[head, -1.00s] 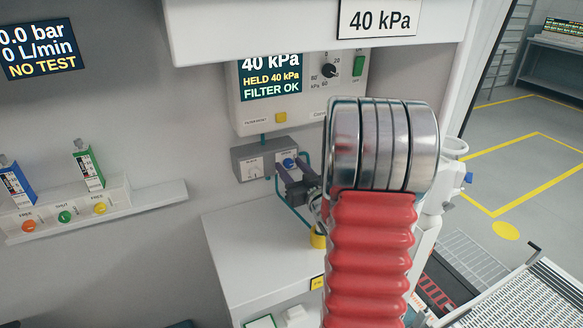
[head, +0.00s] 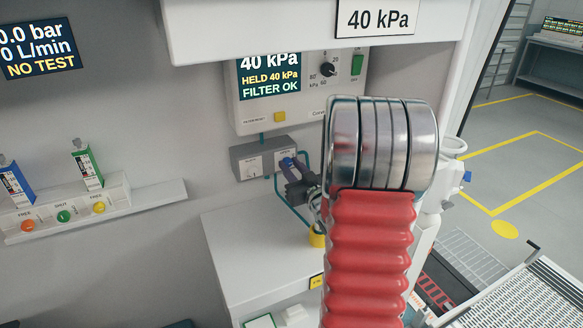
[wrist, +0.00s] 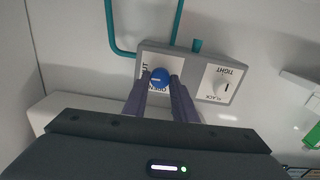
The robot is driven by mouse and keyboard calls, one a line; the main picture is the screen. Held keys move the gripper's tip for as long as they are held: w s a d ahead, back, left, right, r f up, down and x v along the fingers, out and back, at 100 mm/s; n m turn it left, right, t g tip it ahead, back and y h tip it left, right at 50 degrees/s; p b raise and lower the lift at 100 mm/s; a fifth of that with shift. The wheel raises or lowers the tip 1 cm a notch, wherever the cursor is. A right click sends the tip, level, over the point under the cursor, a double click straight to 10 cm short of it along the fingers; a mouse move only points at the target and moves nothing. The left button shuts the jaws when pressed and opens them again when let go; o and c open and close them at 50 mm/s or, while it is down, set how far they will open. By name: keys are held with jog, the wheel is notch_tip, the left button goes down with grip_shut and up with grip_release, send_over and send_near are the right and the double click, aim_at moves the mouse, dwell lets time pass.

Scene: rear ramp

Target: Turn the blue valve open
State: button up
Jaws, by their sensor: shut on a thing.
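The blue valve (wrist: 160,76) is a round knob on the front of a grey box (wrist: 184,62) in the wrist view. Lettering beside it reads OPEN below and SHUT at its left, partly covered. My gripper (wrist: 159,83) has its two dark fingers on either side of the knob and is shut on it. In the head view my gripper (head: 290,168) reaches the right half of the grey box (head: 246,161), and the knob is mostly hidden behind the fingers.
A white dial marked SLACK and TIGHT (wrist: 219,84) sits beside the valve on the same box. Teal pipes (wrist: 110,30) run close by. A white cabinet top (head: 250,245) lies below. My red and metal arm covers much of the head view's middle.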

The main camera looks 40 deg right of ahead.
jog(key=n, duration=0.3)
jog(key=shift+a+n, duration=0.1)
jog(key=shift+n, duration=0.3)
jog(key=n, duration=0.9)
jog(key=shift+a+f, duration=0.15)
jog(key=shift+f+n, duration=0.1)
jog(key=shift+n, duration=1.9)
jog(key=shift+f, duration=0.1)
jog(key=o, duration=0.8)
jog(key=shift+a, duration=0.1)
jog(key=shift+c, duration=0.2)
jog(key=shift+o, duration=1.4)
